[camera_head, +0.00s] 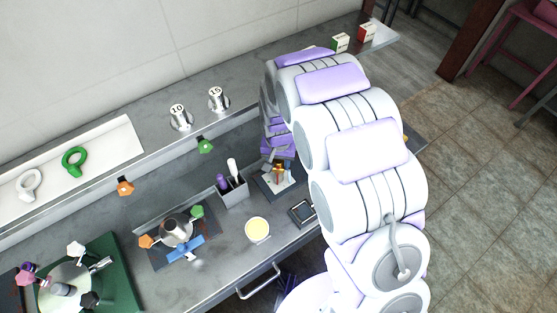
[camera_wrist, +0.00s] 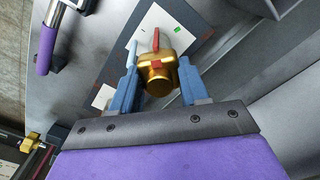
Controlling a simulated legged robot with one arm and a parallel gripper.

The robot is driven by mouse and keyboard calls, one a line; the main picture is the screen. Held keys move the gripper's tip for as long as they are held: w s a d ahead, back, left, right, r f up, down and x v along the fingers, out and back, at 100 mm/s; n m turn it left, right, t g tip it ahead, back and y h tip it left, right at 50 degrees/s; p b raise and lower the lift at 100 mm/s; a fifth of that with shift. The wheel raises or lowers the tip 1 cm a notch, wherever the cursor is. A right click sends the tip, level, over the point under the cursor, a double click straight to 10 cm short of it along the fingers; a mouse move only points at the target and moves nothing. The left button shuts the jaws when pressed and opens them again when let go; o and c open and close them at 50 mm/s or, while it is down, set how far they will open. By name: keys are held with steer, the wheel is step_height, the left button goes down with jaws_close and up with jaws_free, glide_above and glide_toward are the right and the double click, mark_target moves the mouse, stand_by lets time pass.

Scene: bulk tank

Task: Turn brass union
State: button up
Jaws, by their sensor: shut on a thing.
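The brass union (camera_wrist: 157,76) is a gold fitting with a red part on it, seen from above in the wrist view. It stands over a white and dark plate (camera_wrist: 183,30). My gripper (camera_wrist: 160,72) is shut on the brass union, with one blue finger on each side of it. In the head view the brass union (camera_head: 279,171) is a small gold spot on its plate, just below the end of my gripper (camera_head: 277,160). My arm hides much of the area to the right of it.
A grey holder (camera_head: 233,192) with purple and white handled tools stands just left of the plate. A raised ledge with metal weights (camera_head: 218,98) runs behind.

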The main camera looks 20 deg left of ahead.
steer(key=o, duration=1.1)
steer(key=shift+a, duration=0.15)
steer(key=shift+c, duration=0.2)
step_height(320, 180, up, 17)
steer(key=p, duration=0.1)
steer(key=shift+r, duration=0.1)
